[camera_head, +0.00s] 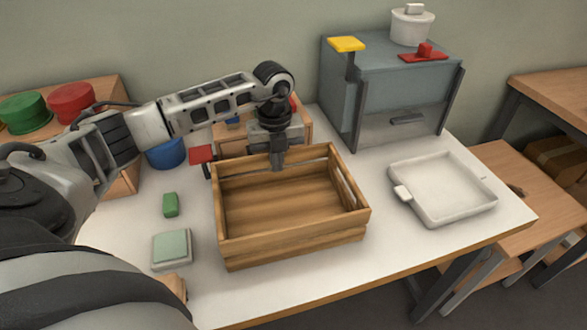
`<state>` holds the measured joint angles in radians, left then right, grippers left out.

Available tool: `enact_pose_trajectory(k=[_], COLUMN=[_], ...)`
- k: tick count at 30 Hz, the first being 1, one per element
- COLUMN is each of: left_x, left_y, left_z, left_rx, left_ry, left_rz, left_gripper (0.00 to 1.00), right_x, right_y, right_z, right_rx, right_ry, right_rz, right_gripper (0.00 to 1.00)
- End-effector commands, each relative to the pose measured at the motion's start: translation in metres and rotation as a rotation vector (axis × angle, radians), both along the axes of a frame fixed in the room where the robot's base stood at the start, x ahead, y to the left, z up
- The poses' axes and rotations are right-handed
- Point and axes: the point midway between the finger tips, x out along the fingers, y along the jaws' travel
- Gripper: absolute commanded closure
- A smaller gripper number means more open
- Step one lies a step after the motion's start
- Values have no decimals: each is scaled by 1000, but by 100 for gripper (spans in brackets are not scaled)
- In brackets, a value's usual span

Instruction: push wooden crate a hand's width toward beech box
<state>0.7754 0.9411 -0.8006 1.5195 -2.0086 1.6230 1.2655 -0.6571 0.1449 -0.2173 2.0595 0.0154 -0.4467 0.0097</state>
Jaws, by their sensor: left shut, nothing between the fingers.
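The wooden crate (293,246) is slatted, open-topped and empty, standing upright on the white table. My left arm reaches in from the left, above the table. My left gripper (278,165) is shut and empty, pointing down at the crate's far wall. Its fingertips overlap that wall in the picture; I cannot tell whether they touch it. A light wooden box (304,124), perhaps the beech box, stands behind the crate, partly hidden by my gripper. My right gripper is not in view.
A grey machine (385,95) stands at the back right. A white tray (445,190) lies right of the crate, with bare table between. A green block (171,204), a pale green square pad (172,249) and a blue cylinder (166,154) are on the left.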

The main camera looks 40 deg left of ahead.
Motion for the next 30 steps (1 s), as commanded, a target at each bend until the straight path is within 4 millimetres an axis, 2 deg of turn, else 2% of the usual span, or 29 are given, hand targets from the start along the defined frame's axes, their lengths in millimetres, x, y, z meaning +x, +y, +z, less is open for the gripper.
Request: enact_pose_trajectory(k=[2,11,16,20,24,30], left_x=[-2,-2,-7,-17,-15,-16], left_y=[8,8,-5,-28,-28,-27], left_z=[0,1,3,5,34,75], left_rx=[2,1,1,-2,0,1], left_ry=[-1,-1,1,-1,-9,-6], left_rz=[12,11,3,-4,1,1], left_gripper=[100,100,100,100,100,100], right_x=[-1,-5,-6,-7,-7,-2], right_y=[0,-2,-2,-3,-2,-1], right_z=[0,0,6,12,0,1], right_rx=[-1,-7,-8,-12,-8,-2], right_ry=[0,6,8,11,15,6], right_rz=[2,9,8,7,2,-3], right_gripper=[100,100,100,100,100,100])
